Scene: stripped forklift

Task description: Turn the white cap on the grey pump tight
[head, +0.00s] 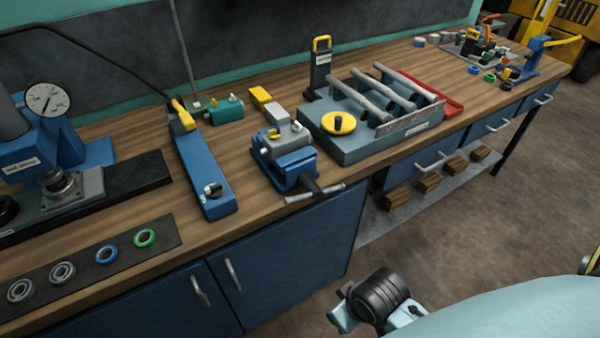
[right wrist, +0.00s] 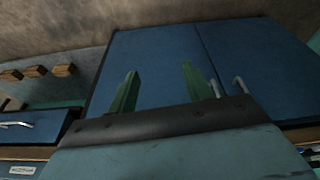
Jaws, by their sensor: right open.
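A grey block-shaped body (head: 284,139), which looks like the pump, sits in the blue vise (head: 287,166) near the bench's front edge. A small white piece (head: 297,126) on its top right looks like the cap; how tightly it sits cannot be told. Yellow parts show beside it. My right gripper (right wrist: 160,88) shows in the right wrist view with its two green fingers apart and nothing between them. It faces the blue cabinet doors, away from the pump. In the head view, my right wrist is low in front of the bench. My left gripper is not in view.
The vise handle (head: 315,192) sticks out past the bench edge. A grey tray with rollers (head: 352,140) stands to the right and a long blue unit (head: 200,165) to the left. A dial gauge (head: 49,99) and several rings are further left. Cabinet doors (head: 287,255) are below.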

